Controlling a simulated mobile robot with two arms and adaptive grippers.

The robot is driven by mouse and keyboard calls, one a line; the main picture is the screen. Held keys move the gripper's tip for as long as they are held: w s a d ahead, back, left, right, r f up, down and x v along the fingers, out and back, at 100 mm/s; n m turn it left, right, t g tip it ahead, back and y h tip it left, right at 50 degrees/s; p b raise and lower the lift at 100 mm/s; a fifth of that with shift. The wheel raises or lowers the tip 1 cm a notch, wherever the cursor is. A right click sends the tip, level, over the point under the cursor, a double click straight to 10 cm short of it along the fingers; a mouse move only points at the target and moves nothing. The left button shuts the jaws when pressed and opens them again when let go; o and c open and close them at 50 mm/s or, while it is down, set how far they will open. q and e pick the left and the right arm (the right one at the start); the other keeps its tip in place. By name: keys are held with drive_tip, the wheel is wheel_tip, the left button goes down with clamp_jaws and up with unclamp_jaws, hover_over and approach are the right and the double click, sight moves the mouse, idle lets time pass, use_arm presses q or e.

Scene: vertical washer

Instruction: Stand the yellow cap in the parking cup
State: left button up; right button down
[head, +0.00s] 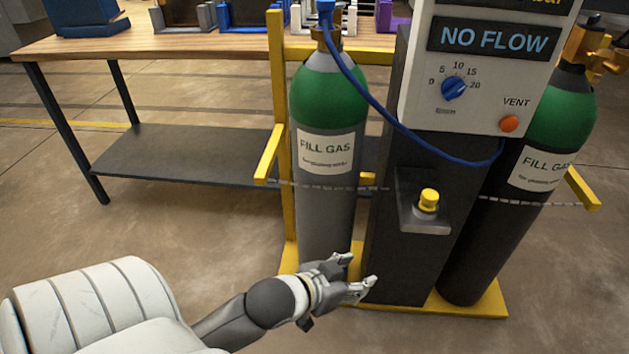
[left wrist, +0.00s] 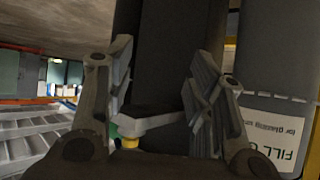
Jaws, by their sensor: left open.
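The yellow cap (head: 429,197) sits upright on a small dark grey bracket (head: 432,228) on the front of the dark column. Whether a parking cup is around its base, I cannot tell. My left gripper (head: 359,273) is open and empty, lower and to the left of the cap, in front of the column's foot. In the left wrist view, the bracket (left wrist: 150,122) and a bit of yellow (left wrist: 130,142), probably the cap, show beyond the open fingers (left wrist: 163,85), partly hidden. My right gripper is not in view.
Green-topped gas cylinders (head: 325,215) (head: 490,230) flank the column on a yellow stand (head: 470,307). A blue hose (head: 392,118) loops to the panel (head: 480,95) above the bracket. A chain (head: 330,187) crosses the cylinders. A wooden bench (head: 180,44) stands behind. Floor at left is clear.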

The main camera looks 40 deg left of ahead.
use_arm(q)
drive_tip(key=s+d+f+g, duration=0.1)
drive_tip(key=s+f+g, duration=0.2)
drive_tip(key=s, duration=0.4)
drive_tip(key=s+d+f+g+y, duration=0.1)
drive_tip(key=s+f+g, duration=0.3)
drive_tip(key=s, duration=0.4)
drive_tip(key=shift+s+f+g, duration=0.15)
drive_tip(key=shift+f+g, duration=0.15)
drive_tip(key=shift+f, duration=0.5)
drive_tip(key=shift+f, duration=0.1)
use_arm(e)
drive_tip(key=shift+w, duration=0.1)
